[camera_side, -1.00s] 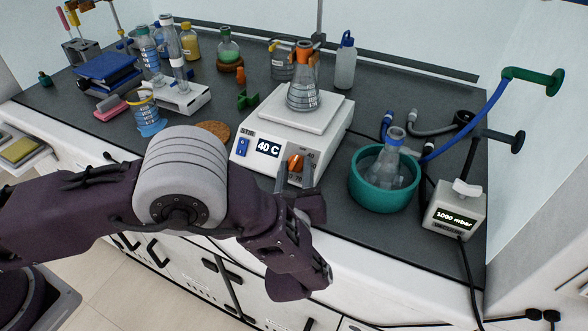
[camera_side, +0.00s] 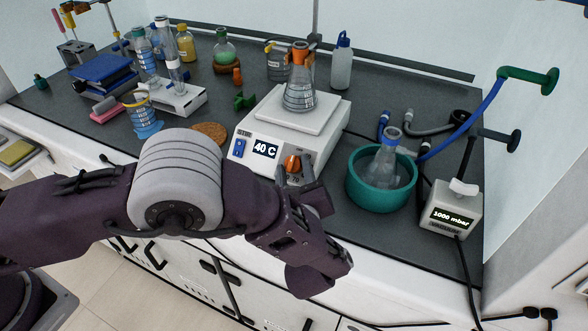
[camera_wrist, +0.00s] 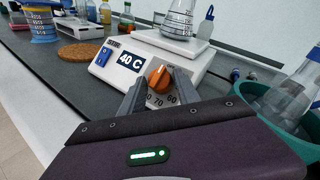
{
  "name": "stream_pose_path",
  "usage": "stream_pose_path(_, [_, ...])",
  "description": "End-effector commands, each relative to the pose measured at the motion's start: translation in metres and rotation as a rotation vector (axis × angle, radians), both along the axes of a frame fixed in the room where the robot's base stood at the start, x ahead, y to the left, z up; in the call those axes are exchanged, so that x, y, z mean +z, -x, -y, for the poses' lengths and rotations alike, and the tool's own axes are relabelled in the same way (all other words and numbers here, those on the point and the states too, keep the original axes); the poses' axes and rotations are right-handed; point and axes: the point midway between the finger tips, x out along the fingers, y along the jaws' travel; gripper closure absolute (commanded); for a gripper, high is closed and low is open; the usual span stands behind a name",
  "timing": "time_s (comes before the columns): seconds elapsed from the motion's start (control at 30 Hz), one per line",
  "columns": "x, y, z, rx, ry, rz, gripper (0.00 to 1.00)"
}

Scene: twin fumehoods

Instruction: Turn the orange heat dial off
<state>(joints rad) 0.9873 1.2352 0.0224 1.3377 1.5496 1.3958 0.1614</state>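The orange heat dial (camera_side: 292,164) is on the front panel of the white hotplate-stirrer (camera_side: 243,136), right of the display (camera_side: 265,150) reading 40 C. The wrist view shows the dial (camera_wrist: 159,77) with its raised grip tilted, and printed numbers including 70 and 60 below it. My gripper (camera_wrist: 156,80) is at the panel with its two grey fingers apart, one on each side of the dial. The gripper (camera_side: 295,174) also shows in the side view, just below and around the dial. Whether the fingertips touch the dial cannot be told.
A flask (camera_side: 299,90) with liquid stands on the hotplate. A teal bowl (camera_side: 358,190) holding a flask is close to the right, and a vacuum gauge box (camera_side: 452,205) is beyond it. A cork mat (camera_side: 209,132) lies left of the hotplate.

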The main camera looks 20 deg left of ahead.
Motion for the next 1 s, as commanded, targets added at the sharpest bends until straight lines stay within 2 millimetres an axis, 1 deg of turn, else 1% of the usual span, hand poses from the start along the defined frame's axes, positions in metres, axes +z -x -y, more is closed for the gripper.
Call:
stream_pose_path(0.03, [0.000, 0.000, 0.000, 0.000, 0.000, 0.000, 0.49])
stream_pose_path(0.07, [0.000, 0.000, 0.000, 0.000, 0.000, 0.000, 0.45])
stream_pose_path(0.37, [0.000, 0.001, 0.001, -0.001, -0.001, 0.000, 0.45])
stream_pose_path(0.47, [0.002, 0.013, 0.009, -0.005, 0.000, 0.000, 0.45])
stream_pose_path(0.6, [0.006, 0.039, 0.024, -0.004, 0.001, 0.000, 0.45])
stream_pose_path(0.7, [0.008, 0.053, 0.031, -0.003, 0.001, -0.001, 0.45])
stream_pose_path(0.8, [0.010, 0.060, 0.034, -0.001, 0.000, 0.000, 0.45])
stream_pose_path(1.0, [0.010, 0.061, 0.035, 0.000, 0.000, 0.000, 0.45])
